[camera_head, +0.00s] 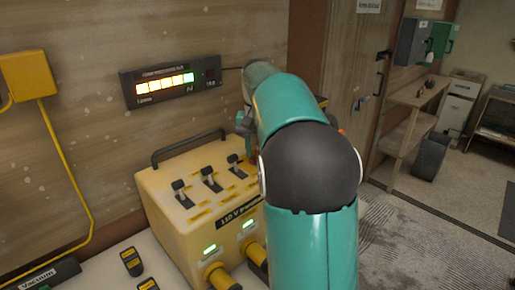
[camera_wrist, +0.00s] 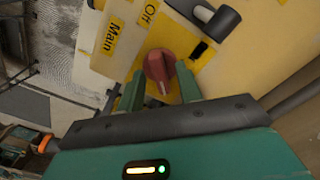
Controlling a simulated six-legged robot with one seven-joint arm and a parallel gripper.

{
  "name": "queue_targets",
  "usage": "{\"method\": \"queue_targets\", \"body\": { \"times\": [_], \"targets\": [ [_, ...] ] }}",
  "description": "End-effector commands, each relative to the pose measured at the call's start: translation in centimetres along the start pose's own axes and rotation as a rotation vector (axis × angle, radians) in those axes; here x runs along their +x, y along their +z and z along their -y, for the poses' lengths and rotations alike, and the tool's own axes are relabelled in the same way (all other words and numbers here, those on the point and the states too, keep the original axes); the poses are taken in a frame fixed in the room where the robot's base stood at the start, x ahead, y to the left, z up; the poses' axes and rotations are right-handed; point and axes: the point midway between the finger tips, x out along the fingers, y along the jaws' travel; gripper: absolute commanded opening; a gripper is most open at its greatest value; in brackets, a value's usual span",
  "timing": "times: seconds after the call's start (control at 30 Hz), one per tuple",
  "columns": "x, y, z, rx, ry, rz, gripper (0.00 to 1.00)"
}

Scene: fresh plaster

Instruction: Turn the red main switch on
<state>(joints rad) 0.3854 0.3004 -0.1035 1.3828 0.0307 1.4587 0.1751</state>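The red main switch (camera_wrist: 160,69) is a rotary knob on the yellow power box, seen in the wrist view beside the labels "Main" (camera_wrist: 113,36) and "Off" (camera_wrist: 150,14). Its narrow end points down in the picture, towards my gripper. My gripper (camera_wrist: 160,82) is open, with one green finger on each side of the knob and visible gaps between. I cannot tell how deep the fingers reach around it.
The box carries a dark handle (camera_head: 188,146), several black toggles (camera_head: 211,179), green lights (camera_head: 210,250) and yellow plugs (camera_head: 220,277). A wall display (camera_head: 170,82) shows lit bars above it. A wooden bench (camera_head: 413,98) stands at the right, beyond open floor.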

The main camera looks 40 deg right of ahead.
Motion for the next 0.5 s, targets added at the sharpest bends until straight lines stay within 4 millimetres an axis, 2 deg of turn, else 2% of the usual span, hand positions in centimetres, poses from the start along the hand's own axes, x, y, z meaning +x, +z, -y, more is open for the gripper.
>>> {"method": "queue_targets", "body": {
  "times": [0.27, 0.37, 0.5],
  "targets": [
    [-0.3, 0.0, 0.0, -0.001, 0.000, 0.000, 0.35],
    [-1.4, -0.1, 0.0, -0.001, 0.000, -0.002, 0.35],
    [-4.1, -0.1, 0.0, -0.001, 0.000, -0.003, 0.35]
  ]
}}
